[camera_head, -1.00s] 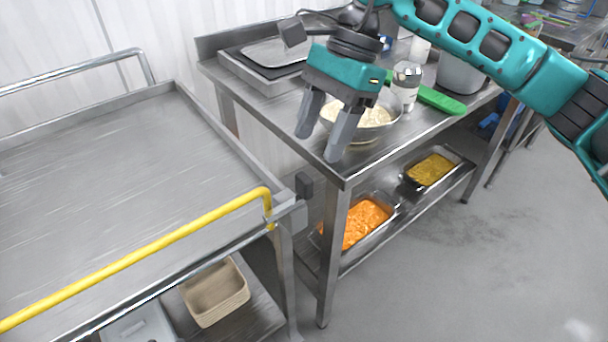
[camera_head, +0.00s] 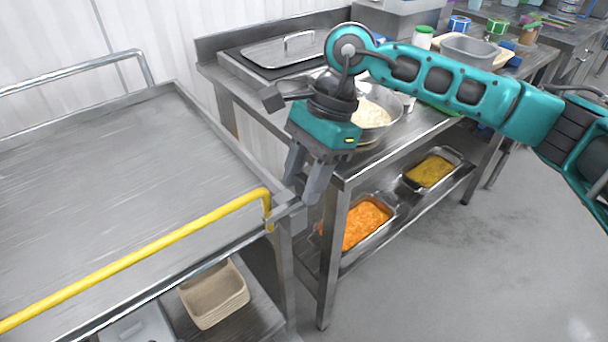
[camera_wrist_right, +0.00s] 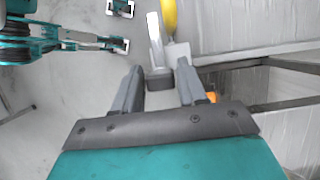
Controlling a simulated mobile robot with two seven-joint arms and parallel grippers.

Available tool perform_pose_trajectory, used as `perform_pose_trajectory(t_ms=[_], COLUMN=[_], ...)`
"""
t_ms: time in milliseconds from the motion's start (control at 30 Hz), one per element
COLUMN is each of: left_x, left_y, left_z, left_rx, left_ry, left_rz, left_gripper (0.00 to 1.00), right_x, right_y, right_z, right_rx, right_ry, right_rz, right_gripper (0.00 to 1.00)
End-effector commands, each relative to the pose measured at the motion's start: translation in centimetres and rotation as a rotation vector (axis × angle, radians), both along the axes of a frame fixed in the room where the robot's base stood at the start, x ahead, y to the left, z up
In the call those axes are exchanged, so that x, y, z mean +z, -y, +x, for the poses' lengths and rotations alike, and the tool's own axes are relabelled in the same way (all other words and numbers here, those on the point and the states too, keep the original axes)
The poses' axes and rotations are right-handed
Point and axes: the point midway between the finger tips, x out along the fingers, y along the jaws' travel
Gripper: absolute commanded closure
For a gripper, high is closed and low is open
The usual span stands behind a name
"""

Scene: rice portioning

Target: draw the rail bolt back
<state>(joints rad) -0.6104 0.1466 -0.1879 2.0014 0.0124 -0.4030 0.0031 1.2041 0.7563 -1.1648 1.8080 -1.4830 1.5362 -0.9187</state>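The yellow rail (camera_head: 130,262) runs along the near edge of the steel cart and bends down at the cart's corner. It also shows at the top of the right wrist view (camera_wrist_right: 169,15). A dark block, which looks like the bolt's knob (camera_wrist_right: 158,80), shows near the fingertips in the right wrist view. In the head view my right gripper hides it. My right gripper (camera_head: 301,190) is open, pointing down at the cart's corner. In the right wrist view its fingers (camera_wrist_right: 160,70) stand apart around the knob's line; contact cannot be told.
A steel table (camera_head: 345,170) stands close to the right of the cart, with a bowl (camera_head: 375,120) on top. Trays of orange food (camera_head: 362,222) and yellow food (camera_head: 430,170) sit on its lower shelf. A tan container (camera_head: 215,293) is under the cart top.

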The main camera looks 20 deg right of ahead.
Motion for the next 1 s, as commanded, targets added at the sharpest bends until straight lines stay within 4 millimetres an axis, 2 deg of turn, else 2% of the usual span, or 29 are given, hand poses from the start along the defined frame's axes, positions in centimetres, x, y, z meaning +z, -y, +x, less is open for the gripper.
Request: perform_pose_trajectory(t_ms=[67, 400, 700, 900, 1000], left_x=[0.0, -0.1, -0.2, -1.3, -0.9], left_y=[0.0, 0.0, 0.0, 0.1, 0.4], left_z=[0.0, 0.0, 0.0, 0.0, 0.1], left_rx=[0.000, -0.001, 0.000, -0.001, -0.005], left_ry=[0.000, 0.000, 0.000, -0.009, -0.006], left_rz=[0.000, 0.001, 0.001, -0.004, -0.009], left_gripper=[0.57, 0.57, 0.57, 0.57, 0.57], right_x=[0.0, 0.0, 0.0, -0.3, -0.1], right_y=[0.0, 0.0, 0.2, 2.6, 3.3], right_z=[0.0, 0.0, 0.1, 1.0, 1.2], right_rx=[0.000, 0.000, -0.001, -0.006, -0.004], right_ry=[0.000, 0.000, 0.000, 0.000, -0.001], right_rz=[0.000, 0.000, 0.000, 0.000, 0.001], right_gripper=[0.67, 0.99, 1.00, 1.00, 1.00])
